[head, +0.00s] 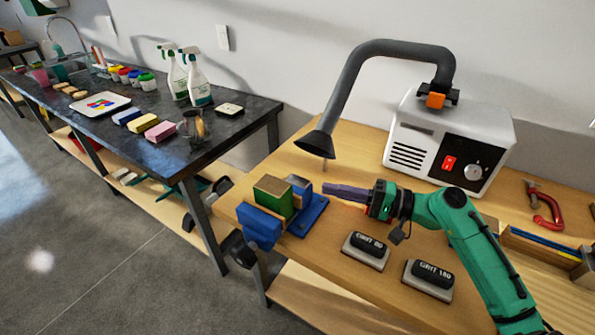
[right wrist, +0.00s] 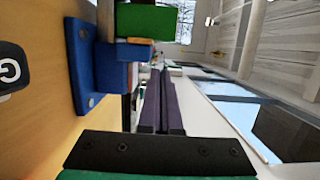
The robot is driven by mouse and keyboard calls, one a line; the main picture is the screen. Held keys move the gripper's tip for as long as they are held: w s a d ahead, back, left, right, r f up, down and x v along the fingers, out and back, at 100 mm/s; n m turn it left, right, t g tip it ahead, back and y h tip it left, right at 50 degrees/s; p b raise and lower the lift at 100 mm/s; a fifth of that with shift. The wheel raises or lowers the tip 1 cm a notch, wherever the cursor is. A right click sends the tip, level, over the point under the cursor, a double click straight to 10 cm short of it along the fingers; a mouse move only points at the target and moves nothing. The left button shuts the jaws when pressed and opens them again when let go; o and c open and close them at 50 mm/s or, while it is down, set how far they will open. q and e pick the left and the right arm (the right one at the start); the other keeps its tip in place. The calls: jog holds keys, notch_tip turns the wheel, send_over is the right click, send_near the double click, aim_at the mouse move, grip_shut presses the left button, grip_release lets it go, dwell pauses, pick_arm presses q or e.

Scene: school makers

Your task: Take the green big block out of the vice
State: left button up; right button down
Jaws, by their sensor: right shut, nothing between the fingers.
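The green big block (head: 271,201) sits between the jaws of the blue vice (head: 311,216) at the left end of the wooden workbench. Its top face looks tan. In the right wrist view the green block (right wrist: 147,20) shows at the top, with the blue vice (right wrist: 80,65) beside and below it. My right gripper (head: 326,189) comes in from the right, its purple fingers together and empty, pointing at the vice and a short way from it. Its fingers also fill the middle of the right wrist view (right wrist: 161,95). My left gripper is out of view.
Two sanding blocks (head: 366,250) (head: 428,280) lie below my right arm. A grey extraction hose (head: 345,95) arches over the bench from a white machine (head: 450,140). A red clamp (head: 544,208) lies at right. A dark table (head: 230,125) with bottles and sponges stands at left.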

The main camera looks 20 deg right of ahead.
aim_at(292, 191)
jog(key=p+x, duration=0.1)
jog(key=x, duration=0.3)
jog(key=p+x, duration=0.1)
jog(key=x, duration=0.3)
jog(key=shift+a+r, duration=0.2)
jog(key=shift+a, duration=0.5)
jog(key=shift+f, duration=0.1)
jog(key=shift+s+a+p, duration=0.7)
jog(key=shift+a, duration=0.1)
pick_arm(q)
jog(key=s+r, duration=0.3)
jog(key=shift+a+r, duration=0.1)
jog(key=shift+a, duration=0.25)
pick_arm(e)
jog(key=shift+f, duration=0.1)
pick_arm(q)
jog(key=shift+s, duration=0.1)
